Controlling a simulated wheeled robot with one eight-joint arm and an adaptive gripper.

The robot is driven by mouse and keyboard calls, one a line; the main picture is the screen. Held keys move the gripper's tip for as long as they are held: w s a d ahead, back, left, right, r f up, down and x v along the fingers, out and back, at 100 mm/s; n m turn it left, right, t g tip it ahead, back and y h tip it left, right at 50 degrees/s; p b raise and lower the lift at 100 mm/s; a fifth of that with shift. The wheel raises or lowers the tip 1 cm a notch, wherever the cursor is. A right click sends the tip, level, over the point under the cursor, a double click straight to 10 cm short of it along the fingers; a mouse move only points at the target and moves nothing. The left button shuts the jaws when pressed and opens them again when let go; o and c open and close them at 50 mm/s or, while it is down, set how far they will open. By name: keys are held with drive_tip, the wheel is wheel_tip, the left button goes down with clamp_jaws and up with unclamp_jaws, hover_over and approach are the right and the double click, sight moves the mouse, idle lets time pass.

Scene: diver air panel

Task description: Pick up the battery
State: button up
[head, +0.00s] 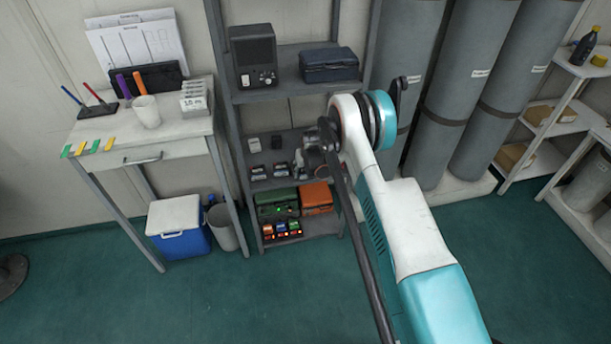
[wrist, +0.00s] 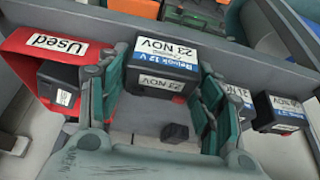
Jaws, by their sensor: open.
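In the wrist view a dark battery (wrist: 165,66) with a white and blue label reading "Renok 12 V" and "23 NOV" lies between the fingers of my gripper (wrist: 158,100). The fingers are open, one on each side of it; I cannot tell whether either touches it. Similar batteries stand to the right, one partly behind the right finger (wrist: 240,96) and one farther right (wrist: 281,112). In the head view, labelled batteries (head: 258,173) sit on the middle shelf, left of my gripper (head: 318,150). My arm hides part of that shelf.
A red bin (wrist: 25,47) labelled "Used" stands close to the left finger, with a dark battery (wrist: 58,84) in it. A grey shelf edge (wrist: 236,57) runs past the batteries. Green (head: 277,205) and orange (head: 316,198) cases stand on the lower shelf.

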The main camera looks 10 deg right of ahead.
drive_tip(key=shift+r, duration=0.1)
drive_tip(key=c, duration=1)
drive_tip(key=shift+r, duration=0.1)
